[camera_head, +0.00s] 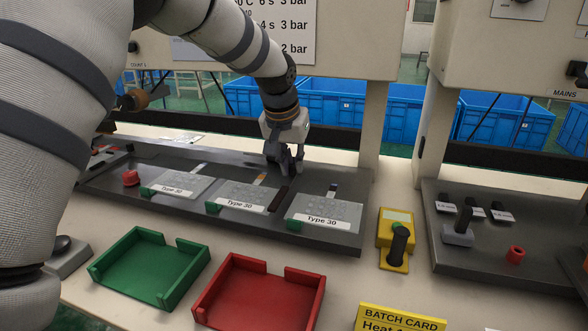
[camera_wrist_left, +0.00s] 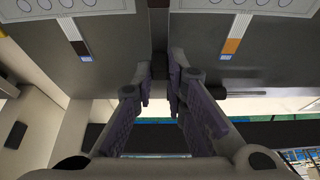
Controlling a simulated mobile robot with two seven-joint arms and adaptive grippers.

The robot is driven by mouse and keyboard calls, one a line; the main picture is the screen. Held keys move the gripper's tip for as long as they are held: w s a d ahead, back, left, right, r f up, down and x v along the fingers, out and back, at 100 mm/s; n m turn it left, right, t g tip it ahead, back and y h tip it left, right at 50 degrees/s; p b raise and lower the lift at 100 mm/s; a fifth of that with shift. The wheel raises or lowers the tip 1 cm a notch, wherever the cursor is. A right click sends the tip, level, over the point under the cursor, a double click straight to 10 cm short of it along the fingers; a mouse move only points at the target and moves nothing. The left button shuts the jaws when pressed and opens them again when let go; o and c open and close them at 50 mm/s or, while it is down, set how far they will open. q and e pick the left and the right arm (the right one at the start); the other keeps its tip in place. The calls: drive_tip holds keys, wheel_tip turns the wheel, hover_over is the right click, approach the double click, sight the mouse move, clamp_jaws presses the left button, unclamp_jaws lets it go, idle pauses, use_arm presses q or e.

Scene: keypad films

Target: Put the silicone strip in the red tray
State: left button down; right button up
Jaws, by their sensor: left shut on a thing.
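The silicone strip looks to be the dark brown strip (camera_head: 279,199) lying between two Type 30 keypads on the dark bench plate. A bit of it shows at the top of the left wrist view (camera_wrist_left: 158,4). My left gripper (camera_head: 289,170) is at the strip's far end, pointing down, with its fingers shut on it. The red tray (camera_head: 262,298) is at the front and looks empty. My right gripper is not in view.
A green tray (camera_head: 150,268) stands left of the red one. Keypads (camera_head: 240,197) and (camera_head: 325,212) flank the strip. A yellow stand with a black handle (camera_head: 397,240) is to the right. A batch card (camera_head: 400,319) is at the front edge. Machine posts (camera_head: 372,125) rise behind.

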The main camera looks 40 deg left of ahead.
use_arm(q)
drive_tip(key=shift+f, duration=0.8)
drive_tip(key=c, duration=1.6)
unclamp_jaws()
drive_tip(key=shift+f, duration=0.1)
